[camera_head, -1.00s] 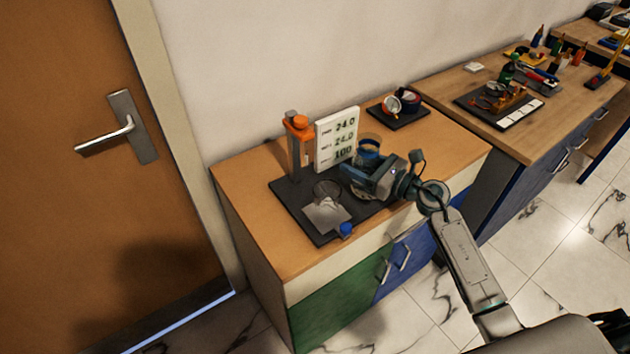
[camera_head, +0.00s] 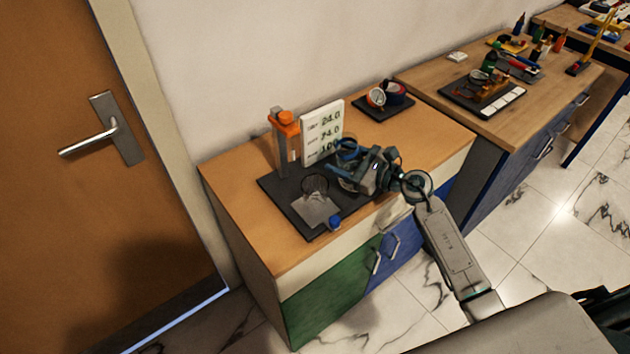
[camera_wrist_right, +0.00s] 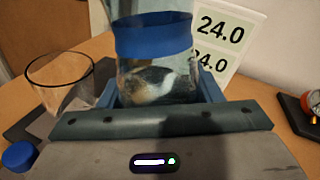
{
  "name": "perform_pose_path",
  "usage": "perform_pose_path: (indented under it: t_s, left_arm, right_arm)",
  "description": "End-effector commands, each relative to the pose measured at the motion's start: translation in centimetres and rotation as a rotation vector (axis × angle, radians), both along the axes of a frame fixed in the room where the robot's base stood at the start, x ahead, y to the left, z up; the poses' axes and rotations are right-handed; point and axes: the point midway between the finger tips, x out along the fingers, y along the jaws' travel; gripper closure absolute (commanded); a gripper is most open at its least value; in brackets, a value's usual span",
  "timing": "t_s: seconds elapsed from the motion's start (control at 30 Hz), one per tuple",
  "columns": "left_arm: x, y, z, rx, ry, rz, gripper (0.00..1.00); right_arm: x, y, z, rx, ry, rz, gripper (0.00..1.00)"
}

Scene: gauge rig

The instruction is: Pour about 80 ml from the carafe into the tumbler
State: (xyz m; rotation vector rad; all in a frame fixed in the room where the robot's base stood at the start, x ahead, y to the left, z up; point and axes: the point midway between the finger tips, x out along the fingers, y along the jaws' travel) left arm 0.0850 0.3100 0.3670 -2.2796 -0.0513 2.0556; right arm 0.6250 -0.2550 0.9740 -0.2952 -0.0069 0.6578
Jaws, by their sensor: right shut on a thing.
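The carafe is clear with a blue band (camera_wrist_right: 153,36) and stands between my right gripper's fingers in the wrist view. In the head view its blue band (camera_head: 348,147) shows behind the gripper. My right gripper (camera_head: 343,172) is shut on it; I cannot tell whether its base touches the mat. The tumbler is an empty-looking clear glass (camera_wrist_right: 60,78), left of the carafe and apart from it. In the head view the tumbler (camera_head: 314,186) stands on the dark mat (camera_head: 275,190). My left gripper is out of view.
A blue cap-like piece (camera_head: 334,222) lies at the mat's front. A dark tray (camera_head: 385,107) with round items is at the back right.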

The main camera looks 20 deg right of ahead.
Motion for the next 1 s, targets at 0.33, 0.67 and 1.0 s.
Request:
perform_pose_path:
  t_s: [0.33,0.67,1.0]
  left_arm:
    - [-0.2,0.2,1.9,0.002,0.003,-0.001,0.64]
    - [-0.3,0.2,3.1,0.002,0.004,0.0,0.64]
    - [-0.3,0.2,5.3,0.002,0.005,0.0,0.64]
  right_arm:
    - [-0.3,0.8,0.4,-0.21,-0.078,-0.001,0.75]
    - [-0.4,1.2,0.1,-0.412,-0.151,0.0,0.75]
    - [-0.2,0.7,1.5,-0.621,-0.227,-0.001,0.75]
